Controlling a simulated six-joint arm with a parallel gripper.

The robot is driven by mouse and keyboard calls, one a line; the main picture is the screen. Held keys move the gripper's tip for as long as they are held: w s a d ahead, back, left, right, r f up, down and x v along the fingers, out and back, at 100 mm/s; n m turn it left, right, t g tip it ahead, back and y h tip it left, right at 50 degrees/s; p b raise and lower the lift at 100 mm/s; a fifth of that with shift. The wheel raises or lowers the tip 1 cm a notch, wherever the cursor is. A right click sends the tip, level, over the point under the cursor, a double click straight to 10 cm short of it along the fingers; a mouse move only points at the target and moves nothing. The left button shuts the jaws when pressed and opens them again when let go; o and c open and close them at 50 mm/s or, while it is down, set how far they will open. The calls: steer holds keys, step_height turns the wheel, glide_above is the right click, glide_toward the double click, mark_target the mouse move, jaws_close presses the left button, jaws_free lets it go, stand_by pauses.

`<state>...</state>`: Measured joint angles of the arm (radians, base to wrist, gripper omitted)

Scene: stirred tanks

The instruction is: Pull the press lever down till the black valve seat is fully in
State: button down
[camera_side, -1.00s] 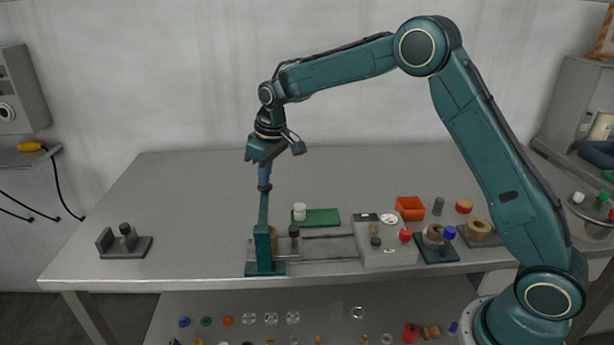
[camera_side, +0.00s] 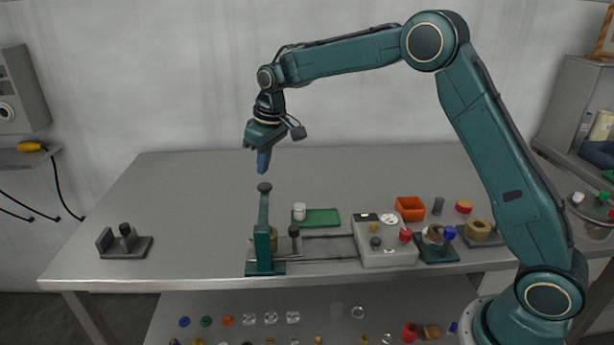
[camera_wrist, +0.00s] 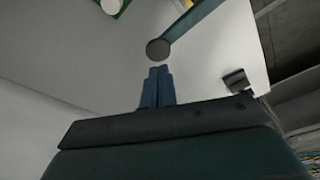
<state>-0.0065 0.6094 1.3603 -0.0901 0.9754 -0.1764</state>
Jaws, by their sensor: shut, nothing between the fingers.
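The press (camera_side: 263,245) is a dark green stand near the front of the table, in the side view. Its lever (camera_side: 263,210) stands upright with a dark round knob (camera_side: 264,187) on top. In the wrist view the lever (camera_wrist: 192,20) and its knob (camera_wrist: 158,49) lie just past the fingertips. My gripper (camera_side: 263,172) is shut and empty, its blue fingers pointing down a little above the knob, apart from it. The shut fingers also show in the wrist view (camera_wrist: 157,72). I cannot make out the black valve seat or how far in it is.
A grey box with buttons (camera_side: 385,240) stands right of the press, joined by rails. A green mat (camera_side: 322,219) with a white cylinder (camera_side: 299,212) lies behind. An orange bin (camera_side: 410,208) is at right. A dark fixture (camera_side: 126,243) stands at left, with clear table between.

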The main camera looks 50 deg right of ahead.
steer(key=v, duration=0.2)
steer(key=w+v, duration=0.1)
steer(key=v, duration=0.2)
steer(key=shift+a, duration=0.15)
steer(key=shift+s+r, duration=0.1)
steer(key=shift+r, duration=0.05)
stand_by(0.4)
